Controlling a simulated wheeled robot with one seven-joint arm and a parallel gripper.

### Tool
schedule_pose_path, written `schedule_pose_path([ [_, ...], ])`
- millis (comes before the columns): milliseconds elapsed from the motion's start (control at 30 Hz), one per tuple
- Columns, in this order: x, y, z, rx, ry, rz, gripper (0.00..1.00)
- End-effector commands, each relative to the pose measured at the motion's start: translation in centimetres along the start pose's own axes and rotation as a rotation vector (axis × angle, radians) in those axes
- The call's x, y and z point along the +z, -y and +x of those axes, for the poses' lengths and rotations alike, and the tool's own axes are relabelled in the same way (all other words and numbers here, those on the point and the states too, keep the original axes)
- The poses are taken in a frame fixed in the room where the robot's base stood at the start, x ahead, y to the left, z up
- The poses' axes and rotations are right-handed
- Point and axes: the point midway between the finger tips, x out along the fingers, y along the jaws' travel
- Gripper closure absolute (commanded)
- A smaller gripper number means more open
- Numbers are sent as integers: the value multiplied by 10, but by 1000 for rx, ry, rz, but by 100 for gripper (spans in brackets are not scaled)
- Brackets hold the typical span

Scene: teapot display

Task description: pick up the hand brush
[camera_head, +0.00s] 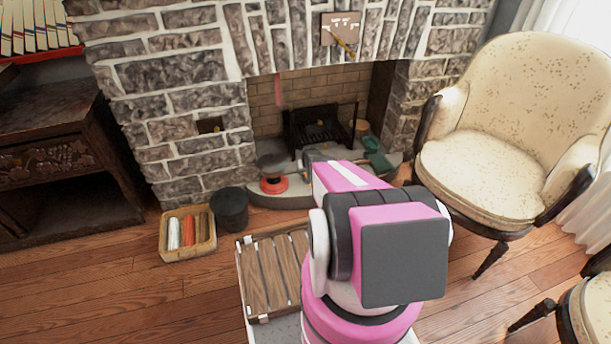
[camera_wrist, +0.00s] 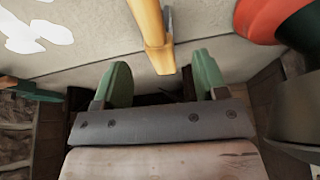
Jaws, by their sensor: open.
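In the wrist view, a yellow wooden piece with a dark grey edge (camera_wrist: 152,35) reaches down from the top of the picture. It looks like part of the hand brush, but I see no bristles, so I cannot be sure. My gripper (camera_wrist: 162,79) has two green fingertips spread apart with nothing held between them. In the head view my pink arm hides the gripper and this piece.
A red-orange round object (camera_head: 273,184) stands on the hearth, left of my arm. A green object (camera_head: 376,157) lies at the right. A plaque (camera_head: 329,29) with a yellow stick hangs above the fireplace. A bucket (camera_head: 230,210), basket (camera_head: 175,253) and armchair (camera_head: 490,170) flank the hearth.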

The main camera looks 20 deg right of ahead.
Motion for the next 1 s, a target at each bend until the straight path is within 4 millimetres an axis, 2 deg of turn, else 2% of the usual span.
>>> schedule_pose_path([
  [33, -2, 0, 10, 0, 0, 0, 34],
  [267, -2, 0, 23, 0, -1, 0, 34],
  [600, -4, -2, 66, 0, 1, 0, 34],
  [867, -3, -2, 68, 0, -1, 0, 34],
  [1000, -3, -2, 67, 0, -1, 0, 80],
])
